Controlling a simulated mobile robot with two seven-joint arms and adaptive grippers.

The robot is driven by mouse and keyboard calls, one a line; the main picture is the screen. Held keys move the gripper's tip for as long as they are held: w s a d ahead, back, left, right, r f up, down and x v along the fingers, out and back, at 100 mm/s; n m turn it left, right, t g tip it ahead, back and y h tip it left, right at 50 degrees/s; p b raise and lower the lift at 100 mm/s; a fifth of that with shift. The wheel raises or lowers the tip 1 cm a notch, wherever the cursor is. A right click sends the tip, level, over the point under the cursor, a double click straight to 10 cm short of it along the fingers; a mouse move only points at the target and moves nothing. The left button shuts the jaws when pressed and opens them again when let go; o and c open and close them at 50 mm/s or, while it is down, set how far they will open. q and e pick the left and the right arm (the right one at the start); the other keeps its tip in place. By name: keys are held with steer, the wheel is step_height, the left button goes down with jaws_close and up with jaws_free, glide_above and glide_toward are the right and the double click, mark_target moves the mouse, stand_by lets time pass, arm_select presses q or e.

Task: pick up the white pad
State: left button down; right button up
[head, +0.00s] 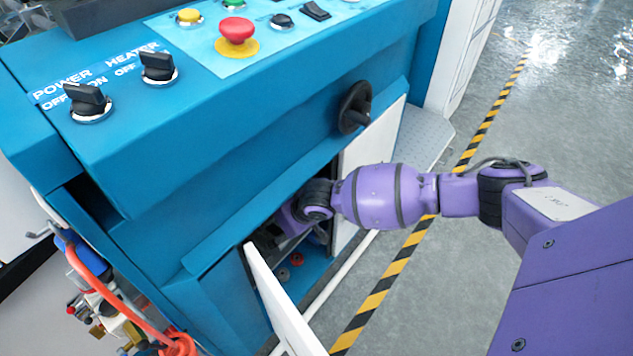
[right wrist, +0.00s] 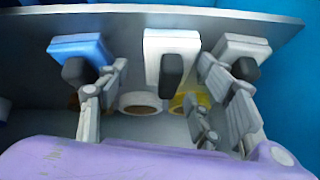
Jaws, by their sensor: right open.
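In the right wrist view the white pad (right wrist: 158,44), with a dark grip on it, is at the upper middle on a grey shelf (right wrist: 25,25). A blue pad (right wrist: 75,46) is to its left and a light grey pad (right wrist: 243,45) to its right, each with a dark grip. My right gripper (right wrist: 163,68) is open, its fingers apart on either side of the white pad in the picture. Contact cannot be told. In the head view my right wrist reaches into the machine's open cabinet, where the fingers and the pads are hidden. My left gripper is out of view.
A white ring (right wrist: 140,103) and a yellow ring (right wrist: 190,101) lie behind my fingers. The blue machine (head: 200,160) has an open white door (head: 285,305) in front, a second white panel (head: 375,140) and a black knob (head: 355,107) close above my arm.

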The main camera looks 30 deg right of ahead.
steer(key=shift+w+r, duration=0.15)
steer(key=shift+r, duration=0.05)
steer(key=shift+c, duration=0.5)
steer(key=c, duration=1.2)
steer(key=shift+d+r+p, duration=0.1)
steer(key=shift+p, duration=0.3)
steer(key=s+d+p, duration=0.1)
steer(key=s+d, duration=0.1)
steer(key=s, duration=0.3)
steer(key=s+d+p, duration=0.2)
steer(key=s+d, duration=0.1)
steer(key=s, duration=0.3)
steer(key=s+d+p, duration=0.2)
steer(key=s, duration=0.3)
steer(key=shift+s+d, duration=0.25)
steer(key=shift+d, duration=0.05)
